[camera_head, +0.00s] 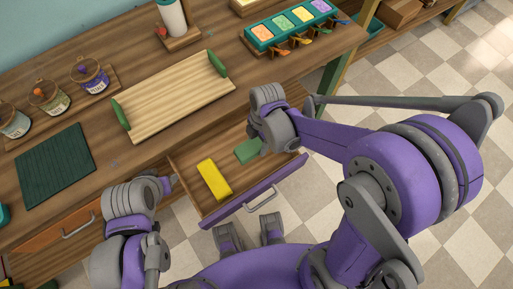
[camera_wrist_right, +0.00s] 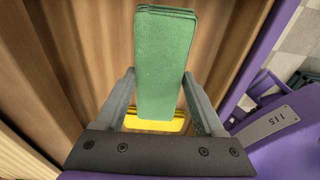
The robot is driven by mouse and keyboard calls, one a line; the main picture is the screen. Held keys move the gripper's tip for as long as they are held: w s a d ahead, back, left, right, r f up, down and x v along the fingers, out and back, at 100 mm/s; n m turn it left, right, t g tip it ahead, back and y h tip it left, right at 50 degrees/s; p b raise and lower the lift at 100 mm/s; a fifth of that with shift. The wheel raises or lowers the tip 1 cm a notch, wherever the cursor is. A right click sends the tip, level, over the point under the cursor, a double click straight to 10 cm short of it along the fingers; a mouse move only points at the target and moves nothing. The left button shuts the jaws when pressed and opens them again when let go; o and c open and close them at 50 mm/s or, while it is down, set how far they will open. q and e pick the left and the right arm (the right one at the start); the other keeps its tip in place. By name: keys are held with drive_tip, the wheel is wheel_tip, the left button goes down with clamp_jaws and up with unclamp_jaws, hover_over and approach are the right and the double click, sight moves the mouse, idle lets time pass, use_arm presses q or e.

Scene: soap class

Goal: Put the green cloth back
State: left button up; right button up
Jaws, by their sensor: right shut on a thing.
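The green cloth (camera_head: 247,150) is a folded, flat rectangular pad. My right gripper (camera_head: 260,143) is shut on it, over the right part of the open drawer (camera_head: 222,207). In the right wrist view the cloth (camera_wrist_right: 165,55) stands between the two fingers (camera_wrist_right: 160,78) and sticks out beyond them. I cannot tell whether it touches the drawer floor.
The drawer's purple front with its handle (camera_head: 262,198) faces me. On the wooden table above are a tray with green handles (camera_head: 175,95), a dark green mat (camera_head: 55,165), several jars (camera_head: 90,75) and a teal holder with coloured pads (camera_head: 292,22).

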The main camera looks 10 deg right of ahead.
sight(257, 150)
drive_tip(key=shift+f+b, duration=0.4)
drive_tip(key=shift+f, duration=2.7)
drive_tip(key=shift+f, duration=0.1)
drive_tip(key=o, duration=1.6)
